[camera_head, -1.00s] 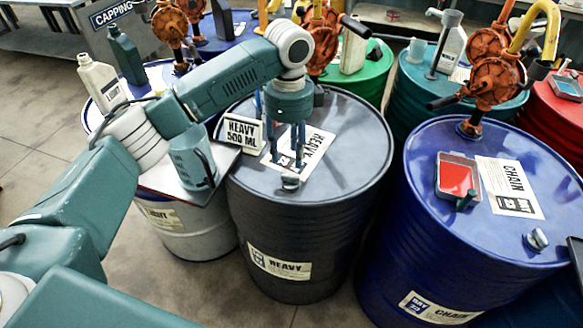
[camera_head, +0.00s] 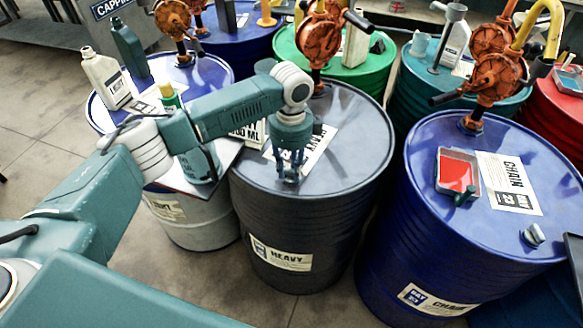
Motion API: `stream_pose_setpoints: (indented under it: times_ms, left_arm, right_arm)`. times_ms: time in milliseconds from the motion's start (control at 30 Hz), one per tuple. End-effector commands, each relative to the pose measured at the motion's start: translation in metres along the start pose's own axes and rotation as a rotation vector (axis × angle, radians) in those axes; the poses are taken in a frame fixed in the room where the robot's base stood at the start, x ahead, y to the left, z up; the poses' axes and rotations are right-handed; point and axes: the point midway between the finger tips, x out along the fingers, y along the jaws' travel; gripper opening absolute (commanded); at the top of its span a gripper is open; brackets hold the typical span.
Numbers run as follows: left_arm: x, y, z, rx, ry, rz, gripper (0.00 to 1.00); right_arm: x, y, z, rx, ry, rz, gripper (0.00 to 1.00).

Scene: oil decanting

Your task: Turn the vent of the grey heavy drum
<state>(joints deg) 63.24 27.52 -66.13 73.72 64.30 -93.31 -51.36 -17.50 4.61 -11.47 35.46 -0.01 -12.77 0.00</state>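The grey heavy drum (camera_head: 345,165) stands upright in the middle, with a dark grey lid and a "HEAVY" label on its side. Its small metal vent (camera_head: 291,179) is near the front of the lid, mostly hidden by my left gripper (camera_head: 290,172). The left gripper points down with its fingertips at the vent. I cannot tell whether the fingers are closed on it or only around it. My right gripper is not in view.
A red-orange pump (camera_head: 318,42) rises at the heavy drum's back. The blue chain drum (camera_head: 440,160) stands close on the right, with a red tray (camera_head: 458,172) on its lid. A light drum (camera_head: 195,222) stands left, beneath my arm. Bottles (camera_head: 104,78) stand behind it.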

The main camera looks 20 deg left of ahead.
Motion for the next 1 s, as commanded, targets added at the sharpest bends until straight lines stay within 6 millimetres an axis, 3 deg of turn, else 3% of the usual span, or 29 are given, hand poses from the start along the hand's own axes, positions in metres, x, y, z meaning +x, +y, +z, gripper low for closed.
stream_pose_setpoints:
  times_ms: [33,100,567,1000]
  left_arm:
    - [-0.001,-0.001,-0.002,0.002,0.005,-0.004,0.09]
    - [-0.001,-0.001,-0.003,0.003,0.006,-0.004,0.00]
    - [-0.003,-0.001,-0.004,0.081,0.009,-0.003,0.00]
    - [-0.004,-0.001,-0.003,0.445,0.012,-0.004,0.00]
  right_arm:
    - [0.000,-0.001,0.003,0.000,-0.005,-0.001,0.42]
    - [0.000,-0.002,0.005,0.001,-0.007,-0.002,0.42]
    - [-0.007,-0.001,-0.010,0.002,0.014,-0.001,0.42]
    - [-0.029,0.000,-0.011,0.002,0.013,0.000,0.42]
